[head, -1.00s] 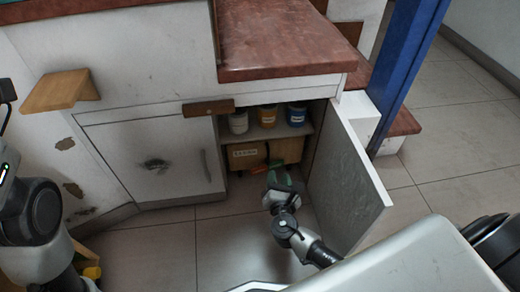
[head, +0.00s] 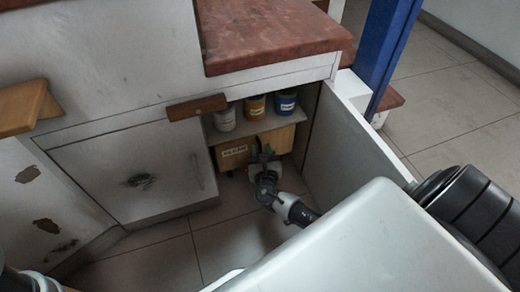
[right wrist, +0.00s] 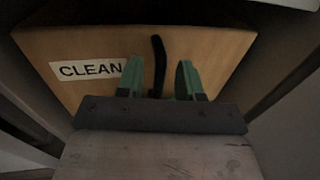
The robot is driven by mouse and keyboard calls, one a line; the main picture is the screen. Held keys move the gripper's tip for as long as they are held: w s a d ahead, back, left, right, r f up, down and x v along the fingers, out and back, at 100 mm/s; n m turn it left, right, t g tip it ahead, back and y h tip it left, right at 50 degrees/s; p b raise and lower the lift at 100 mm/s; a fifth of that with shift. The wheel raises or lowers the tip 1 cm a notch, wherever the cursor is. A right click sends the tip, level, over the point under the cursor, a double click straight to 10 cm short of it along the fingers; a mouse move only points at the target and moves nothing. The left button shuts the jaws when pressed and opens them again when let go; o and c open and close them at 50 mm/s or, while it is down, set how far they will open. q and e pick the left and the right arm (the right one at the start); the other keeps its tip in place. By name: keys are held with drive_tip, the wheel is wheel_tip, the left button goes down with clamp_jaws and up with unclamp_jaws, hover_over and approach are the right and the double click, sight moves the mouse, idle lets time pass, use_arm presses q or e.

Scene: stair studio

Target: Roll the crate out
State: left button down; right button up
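The wooden crate (head: 229,162) with a white "CLEAN" label stands low inside the open cupboard, under a shelf. In the right wrist view its front (right wrist: 90,42) fills much of the picture, with a dark upright handle (right wrist: 158,60) near the middle. My right gripper (head: 266,158) is at the crate's front. In the right wrist view its green fingers (right wrist: 159,68) are open, one on each side of the handle, with gaps visible. Whether they touch the crate front cannot be told. My left gripper is out of view.
The open cupboard door (head: 355,145) stands to the right of my right arm. A closed door (head: 145,170) is on the left. Tiled floor (head: 220,240) in front is clear.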

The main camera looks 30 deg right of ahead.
drive_tip(key=shift+w+d, duration=0.3)
drive_tip(key=shift+w, duration=0.3)
clamp_jaws()
